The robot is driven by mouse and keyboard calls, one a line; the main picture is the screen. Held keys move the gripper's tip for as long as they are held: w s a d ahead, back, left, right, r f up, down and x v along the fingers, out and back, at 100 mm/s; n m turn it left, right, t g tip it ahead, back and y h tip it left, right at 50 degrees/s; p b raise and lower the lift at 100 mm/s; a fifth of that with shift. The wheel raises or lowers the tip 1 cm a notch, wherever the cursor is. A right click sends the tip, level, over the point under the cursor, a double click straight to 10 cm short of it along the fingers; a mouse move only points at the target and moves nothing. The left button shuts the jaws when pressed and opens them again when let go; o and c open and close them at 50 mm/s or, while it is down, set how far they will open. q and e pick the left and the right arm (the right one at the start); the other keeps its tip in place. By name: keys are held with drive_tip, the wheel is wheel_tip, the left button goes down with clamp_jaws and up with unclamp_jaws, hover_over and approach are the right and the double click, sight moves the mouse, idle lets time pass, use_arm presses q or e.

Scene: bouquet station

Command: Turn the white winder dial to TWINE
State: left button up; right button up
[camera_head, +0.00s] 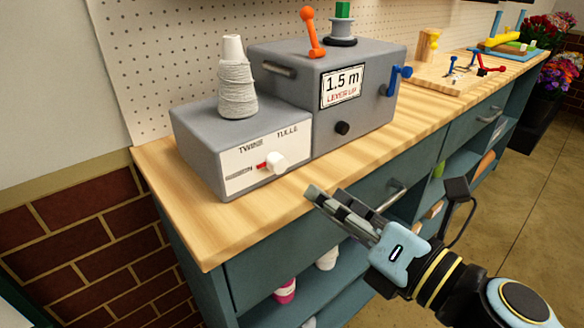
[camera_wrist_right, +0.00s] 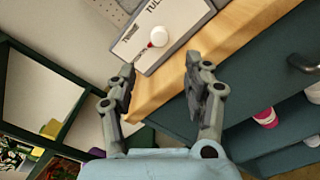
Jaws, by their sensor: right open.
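The white winder dial (camera_head: 275,161) sits on the pale front panel of a low grey box (camera_head: 215,125). Its red pointer points left and slightly down, toward a small unreadable label left of the dial. The words TWINE and TULLE are printed above it, TWINE to the left. The dial also shows in the right wrist view (camera_wrist_right: 159,38), beyond the fingertips. My right gripper (camera_head: 322,199) is open and empty, in front of the counter edge, to the right of and below the dial, apart from it. It also shows in the right wrist view (camera_wrist_right: 160,70). My left gripper is not in view.
A white twine cone (camera_head: 236,85) stands on the low box. A taller grey machine (camera_head: 340,85) beside it has an orange lever (camera_head: 312,32), a blue crank (camera_head: 399,80), a black knob (camera_head: 342,128) and a display reading 1.5 m, LEVER UP. The wooden counter's front strip is clear.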

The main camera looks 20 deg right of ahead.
sight(281, 168)
drive_tip(key=p+x, duration=0.2)
drive_tip(key=x, duration=0.7)
drive_tip(key=shift+w, duration=0.15)
drive_tip(key=shift+w+a, duration=0.25)
drive_tip(key=shift+w, duration=0.3)
clamp_jaws()
